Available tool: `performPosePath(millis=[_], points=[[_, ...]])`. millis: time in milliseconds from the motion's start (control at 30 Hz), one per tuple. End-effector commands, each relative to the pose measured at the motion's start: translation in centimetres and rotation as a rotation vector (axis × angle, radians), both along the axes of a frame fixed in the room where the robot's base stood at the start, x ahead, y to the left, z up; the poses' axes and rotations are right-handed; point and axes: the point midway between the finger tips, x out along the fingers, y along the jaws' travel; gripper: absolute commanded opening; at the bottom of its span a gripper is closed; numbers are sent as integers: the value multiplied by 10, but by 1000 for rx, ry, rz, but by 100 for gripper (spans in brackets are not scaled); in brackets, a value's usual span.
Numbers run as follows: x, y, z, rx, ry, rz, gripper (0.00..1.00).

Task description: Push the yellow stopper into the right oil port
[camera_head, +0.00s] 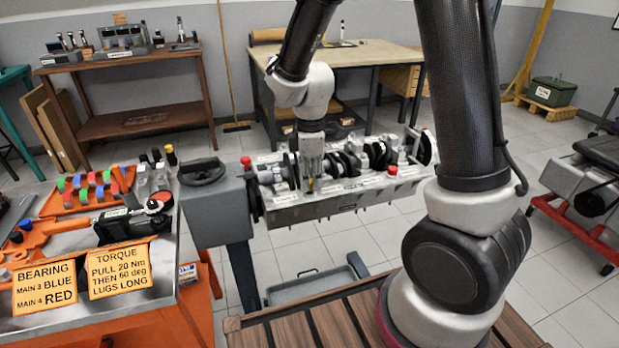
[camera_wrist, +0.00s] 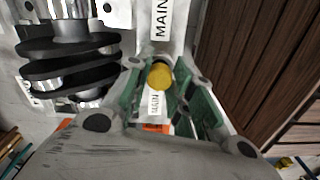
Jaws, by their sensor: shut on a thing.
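The yellow stopper (camera_wrist: 160,76) shows in the wrist view between the green-padded fingers of my gripper (camera_wrist: 160,88). My gripper is shut on it. In the head view my gripper (camera_head: 312,180) points down at the left part of the engine block (camera_head: 345,206), close beside the crankshaft (camera_head: 375,154). A dark patch lies just behind the stopper in the wrist view. I cannot tell whether it is the right oil port or whether the stopper touches it. The port is not clearly visible in either view.
Crankshaft webs (camera_wrist: 68,70) stand close left of my fingers. White "MAIN" labels (camera_wrist: 168,18) lie on the block beside them. The block hangs on a grey stand (camera_head: 213,205). A bench with tools and orange signs (camera_head: 120,268) stands left. A grey drip tray (camera_head: 312,285) lies below.

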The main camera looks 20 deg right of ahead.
Motion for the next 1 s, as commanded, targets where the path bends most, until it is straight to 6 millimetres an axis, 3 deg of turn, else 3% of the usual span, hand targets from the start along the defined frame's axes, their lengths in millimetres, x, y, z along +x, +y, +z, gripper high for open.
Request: performPosePath(millis=[1000], points=[[0, 0, -8, 0, 0, 0, 13]])
